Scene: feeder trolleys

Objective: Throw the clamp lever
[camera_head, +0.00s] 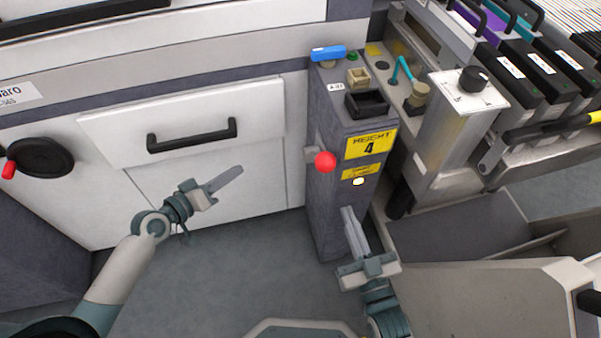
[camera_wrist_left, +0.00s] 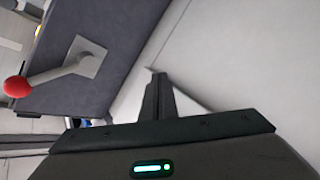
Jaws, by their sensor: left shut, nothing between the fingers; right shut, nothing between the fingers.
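A lever with a red ball knob (camera_head: 324,161) sticks out from a plate on the grey post (camera_head: 326,215), on its side toward the white cabinet. In the left wrist view the red knob (camera_wrist_left: 16,86), its grey shaft and the square plate (camera_wrist_left: 86,58) show at upper left. A blue handle (camera_head: 328,53) lies on top of the post. My left gripper (camera_head: 240,169) is shut and empty, left of the knob and apart from it; its fingers (camera_wrist_left: 158,78) also show in its wrist view. My right gripper (camera_head: 347,210) is shut and empty, below the knob in front of the post.
The white cabinet with a drawer handle (camera_head: 192,136) stands behind my left gripper, with a black handwheel (camera_head: 40,158) at left. Right of the post are a metal box with a black knob (camera_head: 473,79), feeders (camera_head: 540,70) and a grey bin (camera_head: 460,225).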

